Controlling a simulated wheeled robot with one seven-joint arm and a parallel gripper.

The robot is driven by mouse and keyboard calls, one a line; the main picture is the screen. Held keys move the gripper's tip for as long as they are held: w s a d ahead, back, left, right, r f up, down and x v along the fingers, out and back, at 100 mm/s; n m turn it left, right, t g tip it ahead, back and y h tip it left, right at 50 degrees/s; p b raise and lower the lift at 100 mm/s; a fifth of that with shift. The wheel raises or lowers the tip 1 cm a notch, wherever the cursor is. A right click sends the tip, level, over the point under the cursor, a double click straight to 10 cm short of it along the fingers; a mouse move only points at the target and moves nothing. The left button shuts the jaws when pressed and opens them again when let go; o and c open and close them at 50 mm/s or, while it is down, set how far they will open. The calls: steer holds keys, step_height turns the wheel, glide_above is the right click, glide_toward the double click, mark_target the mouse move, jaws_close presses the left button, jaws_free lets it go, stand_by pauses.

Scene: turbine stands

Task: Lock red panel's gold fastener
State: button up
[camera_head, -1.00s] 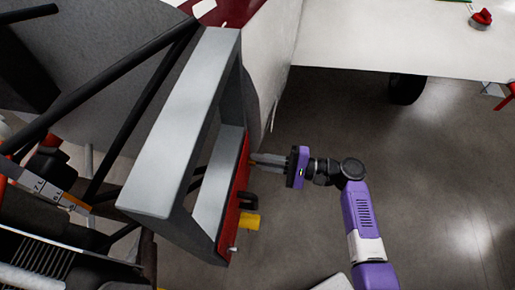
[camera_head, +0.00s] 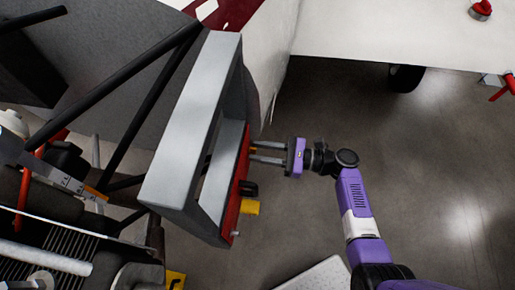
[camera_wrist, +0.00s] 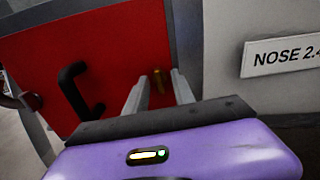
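The red panel (camera_head: 232,200) is fixed on the right side of a grey frame and also fills much of the wrist view (camera_wrist: 112,48). Its gold fastener (camera_wrist: 159,80) shows upright between my two fingertips in the wrist view. In the head view, only a small gold bit shows near the fingertips. My gripper (camera_head: 254,152) is open, its two grey fingers pointing left at the panel's upper part. In the wrist view my gripper (camera_wrist: 160,84) has a finger on each side of the fastener. I cannot tell whether they touch it.
A black handle (camera_wrist: 76,88) stands out from the panel left of the fastener. A yellow block (camera_head: 250,207) juts out lower on the panel. The grey frame (camera_head: 187,120) stands left. A "NOSE" label (camera_wrist: 283,53) is on the pale surface at right. Open floor lies right.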

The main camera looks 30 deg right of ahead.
steer(key=shift+o, duration=0.8)
steer(key=shift+v, duration=2.5)
